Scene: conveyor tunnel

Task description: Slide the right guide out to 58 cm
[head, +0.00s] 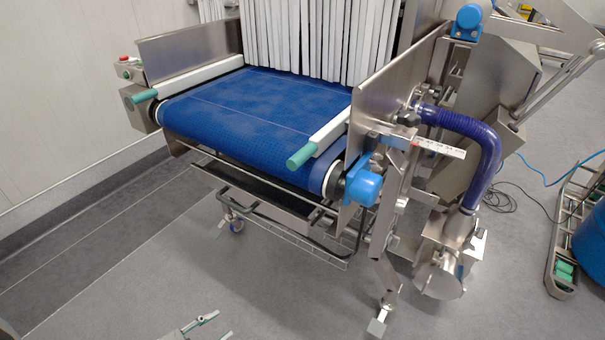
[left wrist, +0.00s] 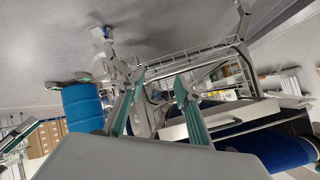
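The right guide (head: 331,130) is a pale rail with a teal end handle (head: 302,156). It lies along the right side of the blue belt (head: 250,105), inside the metal side plate. A white scale (head: 437,148) with a red mark sticks out to the right of that plate; its numbers are too small to read. My left gripper (head: 217,325) is low at the bottom edge of the head view, open, apart from the guide. In the left wrist view its two teal fingers (left wrist: 160,82) stand apart, with no object visibly held. My right gripper is not in view.
The left guide (head: 200,76) has a similar teal handle (head: 145,97). White strip curtains (head: 310,40) hang over the belt. A dark clamp knob (head: 409,117), a blue motor end (head: 362,187) and a purple hose (head: 480,140) crowd the right side. The floor in front is clear.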

